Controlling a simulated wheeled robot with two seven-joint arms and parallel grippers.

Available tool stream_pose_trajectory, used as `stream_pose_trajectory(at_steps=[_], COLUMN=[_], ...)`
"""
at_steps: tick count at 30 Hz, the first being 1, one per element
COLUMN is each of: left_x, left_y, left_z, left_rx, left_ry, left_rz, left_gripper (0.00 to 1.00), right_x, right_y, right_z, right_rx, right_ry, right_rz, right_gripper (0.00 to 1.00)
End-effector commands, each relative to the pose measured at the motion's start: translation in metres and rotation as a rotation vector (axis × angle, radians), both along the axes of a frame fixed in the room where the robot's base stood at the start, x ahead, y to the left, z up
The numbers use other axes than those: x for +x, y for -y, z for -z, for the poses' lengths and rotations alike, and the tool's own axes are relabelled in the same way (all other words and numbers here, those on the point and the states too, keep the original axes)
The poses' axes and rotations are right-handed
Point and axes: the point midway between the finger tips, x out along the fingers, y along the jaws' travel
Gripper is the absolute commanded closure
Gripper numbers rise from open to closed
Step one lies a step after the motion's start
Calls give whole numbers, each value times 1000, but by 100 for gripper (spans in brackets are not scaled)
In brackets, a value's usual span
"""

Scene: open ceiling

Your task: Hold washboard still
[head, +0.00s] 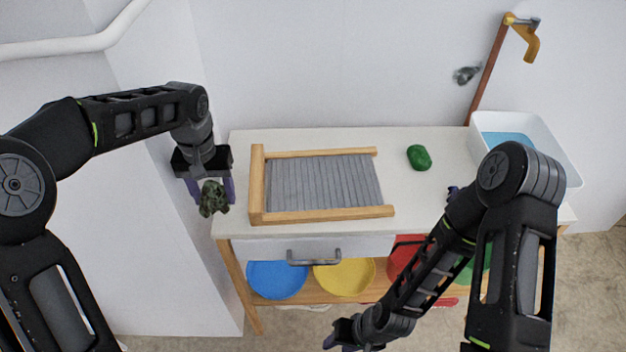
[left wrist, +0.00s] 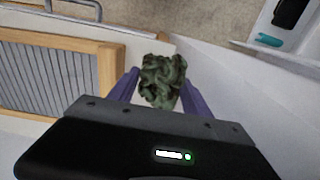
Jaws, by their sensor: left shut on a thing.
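The washboard (head: 318,184) has a wooden frame and a grey ridged panel. It lies flat on the white tabletop, and it shows at the left in the left wrist view (left wrist: 104,78). My left gripper (head: 212,190) is just left of the washboard, apart from it. It is shut on a crumpled dark green cloth (left wrist: 162,82), which also shows in the head view (head: 213,199). My right gripper (head: 340,338) is low in front of the table, near the bottom edge. Its fingers are partly cut off and hidden by its wrist.
A green lump (head: 419,157) lies right of the washboard. A white basin (head: 560,150) with blue water stands at the right end beneath a tap (head: 528,38). The lower shelf holds blue (head: 277,280), yellow (head: 344,277) and red (head: 404,256) round items. A wall closes off the left side.

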Motion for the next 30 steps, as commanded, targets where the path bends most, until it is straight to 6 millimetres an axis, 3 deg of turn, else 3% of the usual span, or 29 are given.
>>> stream_pose_trajectory(at_steps=[5, 11, 20, 30], left_x=[1, 8, 31, 61], left_y=[3, 20, 78, 153], left_z=[-2, -15, -52, -98], left_rx=[0, 0, 0, 0], left_ry=[0, 1, 0, 1], left_rz=[1, 3, 5, 2], left_gripper=[75, 75, 75, 75], right_x=[0, 1, 1, 0], right_y=[0, 0, 0, 0], right_z=[-2, -14, -54, -115], right_rx=[0, 0, 0, 0], right_ry=[1, 1, 1, 1], right_rz=[0, 0, 0, 0], right_gripper=[64, 64, 64, 64])
